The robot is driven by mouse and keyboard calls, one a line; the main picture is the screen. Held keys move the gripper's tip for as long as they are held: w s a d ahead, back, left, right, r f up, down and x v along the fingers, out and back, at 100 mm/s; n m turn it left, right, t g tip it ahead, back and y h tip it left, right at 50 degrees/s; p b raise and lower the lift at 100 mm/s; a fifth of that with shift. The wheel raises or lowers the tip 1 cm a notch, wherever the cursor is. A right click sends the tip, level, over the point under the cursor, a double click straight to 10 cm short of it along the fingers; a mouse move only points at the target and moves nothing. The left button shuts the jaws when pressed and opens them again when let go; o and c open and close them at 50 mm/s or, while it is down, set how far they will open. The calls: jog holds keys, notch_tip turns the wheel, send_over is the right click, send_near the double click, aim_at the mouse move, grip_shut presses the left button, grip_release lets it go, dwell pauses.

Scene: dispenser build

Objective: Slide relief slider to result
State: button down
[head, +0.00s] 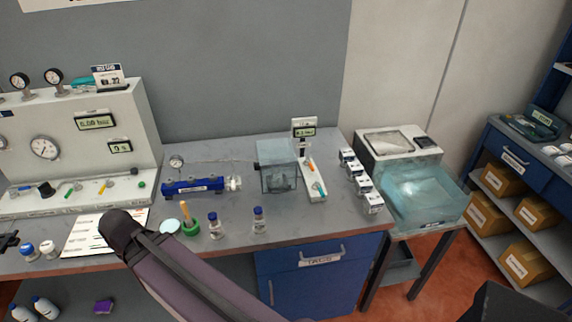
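No part is legibly marked as the relief slider, so I cannot tell which it is. A narrow white unit (308,180) with a small display (304,132) stands at the back right of the bench and carries an orange piece (311,167) and a teal piece (319,187). A white gauge panel (105,130) at the left has a sloped base with several small coloured pieces, among them a green one (70,191) and a black one (46,189). My arm crosses the lower left foreground. My gripper cannot be made out.
A blue cylinder unit (193,187) and a clear box (279,180) stand mid-bench. Vials (259,220) and a green cup (190,228) stand near the front edge. Small white boxes (363,187) line the right end. A clear bin (425,195) is beyond. The bench's right front is bare.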

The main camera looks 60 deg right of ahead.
jog(key=c, duration=1.4)
grip_release()
jog(key=c, duration=0.5)
grip_release()
jog(key=shift+c, duration=0.2)
jog(key=w+r+n+p, duration=0.2)
jog(key=w+n, duration=0.7)
jog(key=w, duration=0.4)
jog(key=w+r+n+p, duration=0.3)
jog(key=w+n, duration=0.6)
jog(key=w, duration=0.4)
jog(key=shift+d, duration=0.15)
jog(key=shift+f, duration=0.15)
notch_tip(320, 180, down, 13)
jog(key=b, duration=1.3)
jog(key=shift+f+b, duration=0.15)
jog(key=shift+b, duration=0.15)
